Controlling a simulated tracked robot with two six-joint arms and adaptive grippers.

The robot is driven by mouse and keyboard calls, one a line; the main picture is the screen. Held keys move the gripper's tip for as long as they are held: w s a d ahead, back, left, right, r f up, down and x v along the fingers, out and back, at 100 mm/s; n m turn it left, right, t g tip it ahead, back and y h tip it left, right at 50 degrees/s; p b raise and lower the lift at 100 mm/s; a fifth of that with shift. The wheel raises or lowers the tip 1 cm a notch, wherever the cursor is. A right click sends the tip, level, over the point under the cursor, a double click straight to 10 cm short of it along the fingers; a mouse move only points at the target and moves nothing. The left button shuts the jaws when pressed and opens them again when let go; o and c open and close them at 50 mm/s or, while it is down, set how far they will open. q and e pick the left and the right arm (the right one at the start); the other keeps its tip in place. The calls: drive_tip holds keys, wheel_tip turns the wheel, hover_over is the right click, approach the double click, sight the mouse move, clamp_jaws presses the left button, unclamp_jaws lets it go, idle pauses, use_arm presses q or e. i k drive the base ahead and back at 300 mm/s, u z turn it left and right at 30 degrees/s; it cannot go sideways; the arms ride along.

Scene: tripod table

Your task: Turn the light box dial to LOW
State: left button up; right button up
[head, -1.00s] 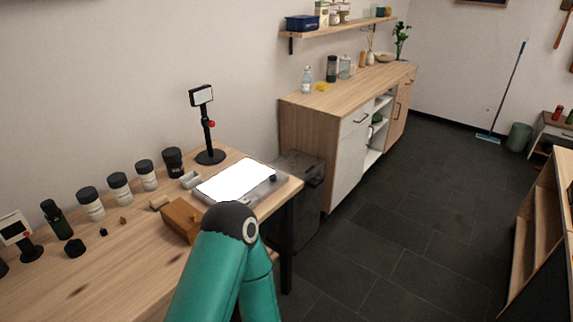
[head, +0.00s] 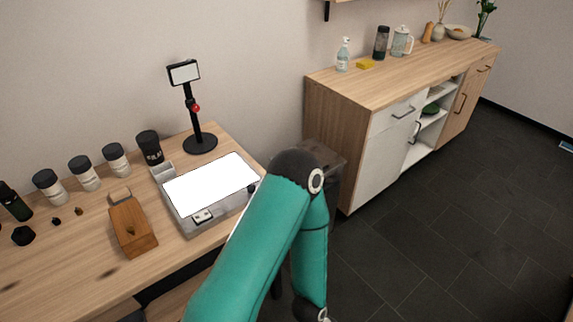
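The light box (head: 187,226) stands on the wooden table near its right end, a grey flat box with a bright white glowing panel (head: 210,185). A small dark knob (head: 251,188), which looks like the dial, sits at the panel's right edge, close beside my teal arm in the picture. Its setting and any lettering are too small to read. A small pale part (head: 202,216) is on the box's front edge. My teal arm hides part of the box's front right side. Neither gripper shows; the arm's lower end leaves the picture at the bottom.
A black stand with a small screen (head: 184,72) is behind the box. A wooden block (head: 132,228) lies left of it. Several dark-lidded jars (head: 84,172) line the table's back. A wooden sideboard (head: 335,130) stands to the right; dark floor (head: 480,220) is open beyond.

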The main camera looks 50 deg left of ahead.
sight(252, 189)
drive_tip(key=z, duration=0.15)
drive_tip(key=i, duration=1)
drive_tip(key=u, duration=1.15)
drive_tip(key=i, duration=0.2)
drive_tip(key=u, duration=2.4)
